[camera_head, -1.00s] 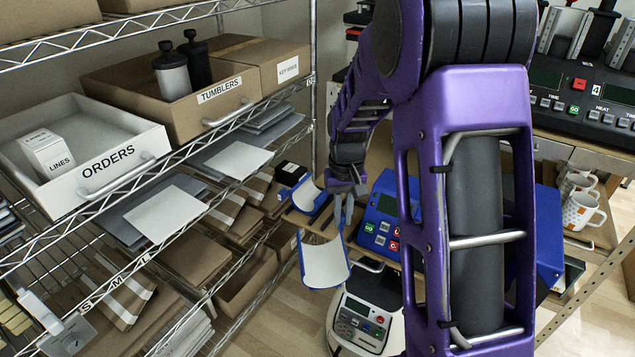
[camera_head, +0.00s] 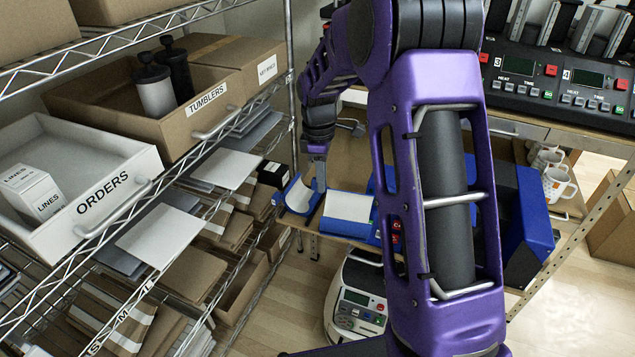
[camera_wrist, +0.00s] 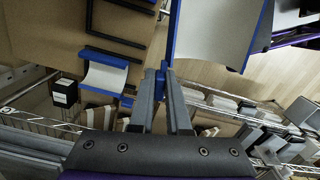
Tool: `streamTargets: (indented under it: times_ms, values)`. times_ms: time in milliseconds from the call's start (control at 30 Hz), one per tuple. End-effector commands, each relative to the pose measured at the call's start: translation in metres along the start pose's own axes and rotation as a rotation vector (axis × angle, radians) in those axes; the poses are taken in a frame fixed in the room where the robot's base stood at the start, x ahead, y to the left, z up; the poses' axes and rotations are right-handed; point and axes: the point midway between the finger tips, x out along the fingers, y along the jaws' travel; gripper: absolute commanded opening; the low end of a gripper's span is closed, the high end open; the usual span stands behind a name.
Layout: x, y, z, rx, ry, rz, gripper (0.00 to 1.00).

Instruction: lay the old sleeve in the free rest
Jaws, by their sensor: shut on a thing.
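My gripper (camera_head: 320,186) is shut on the blue edge of a curved blue sleeve with a pale lining (camera_head: 348,208), held level in the air near the bench. In the wrist view the fingertips (camera_wrist: 168,78) pinch its edge, and the held sleeve (camera_wrist: 215,32) fills the top right. A second, similar sleeve (camera_head: 299,194) lies on the bench to the left; it also shows in the wrist view (camera_wrist: 105,76). Black bars on the brown board (camera_wrist: 118,36), beside that second sleeve, look like an empty rest.
A black box with a white label (camera_head: 272,173) stands left of the second sleeve. A blue press is partly hidden behind my arm. A wire shelf with an ORDERS drawer (camera_head: 100,190) stands at left. A white and dark machine (camera_head: 357,300) stands below the bench.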

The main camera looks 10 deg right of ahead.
Motion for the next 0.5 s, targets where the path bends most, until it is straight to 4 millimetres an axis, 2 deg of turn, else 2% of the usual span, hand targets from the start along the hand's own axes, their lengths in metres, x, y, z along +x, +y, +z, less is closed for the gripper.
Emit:
streamTargets:
  times_ms: [33, 200, 500]
  values:
    - [-0.01, 0.006, -0.002, -0.117, -0.004, 0.006, 0.0]
    - [-0.026, 0.023, -0.008, -0.522, -0.019, 0.031, 0.0]
    - [-0.045, 0.047, -0.014, -1.087, -0.039, 0.073, 0.0]
